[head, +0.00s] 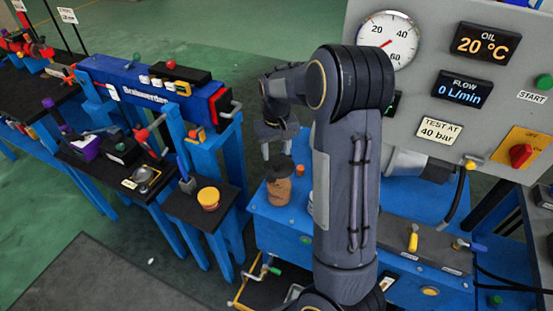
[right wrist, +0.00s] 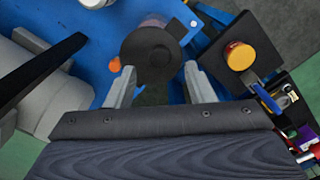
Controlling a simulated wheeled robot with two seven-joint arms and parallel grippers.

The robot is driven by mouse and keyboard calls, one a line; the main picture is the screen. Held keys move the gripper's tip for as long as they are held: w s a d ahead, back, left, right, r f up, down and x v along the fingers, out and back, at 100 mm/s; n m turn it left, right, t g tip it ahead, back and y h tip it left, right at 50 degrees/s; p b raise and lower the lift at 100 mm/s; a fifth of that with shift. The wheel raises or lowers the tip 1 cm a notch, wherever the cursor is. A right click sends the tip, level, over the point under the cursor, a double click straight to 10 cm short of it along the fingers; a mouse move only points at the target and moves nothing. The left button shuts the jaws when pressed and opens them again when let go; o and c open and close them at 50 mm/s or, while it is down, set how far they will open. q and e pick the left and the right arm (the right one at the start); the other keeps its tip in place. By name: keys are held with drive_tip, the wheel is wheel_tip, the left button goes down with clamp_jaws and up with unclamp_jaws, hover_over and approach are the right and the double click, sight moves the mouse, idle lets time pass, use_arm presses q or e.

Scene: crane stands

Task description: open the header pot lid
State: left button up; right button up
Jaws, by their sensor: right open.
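A brownish, see-through pot with a dark lid, which looks like the header pot (head: 278,189), stands on the blue bench in the head view. Its round dark lid (right wrist: 150,52) is seen from above in the right wrist view and appears to be on the pot. My right gripper (head: 277,152) points down just above the lid. In the right wrist view the open fingers (right wrist: 158,84) show to either side of the lid's near edge, with nothing held between them. I cannot tell whether a finger touches the lid. My left gripper is not in view.
A small orange-capped item (head: 299,171) stands beside the pot. A grey panel with a gauge (head: 388,40) rises behind at the right. A yellow tub (head: 208,198) sits on a dark-topped stand to the left. Blue benches with tools fill the left; green floor is open at front left.

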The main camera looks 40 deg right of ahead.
sight(277, 163)
drive_tip(key=shift+f, duration=2.15)
clamp_jaws()
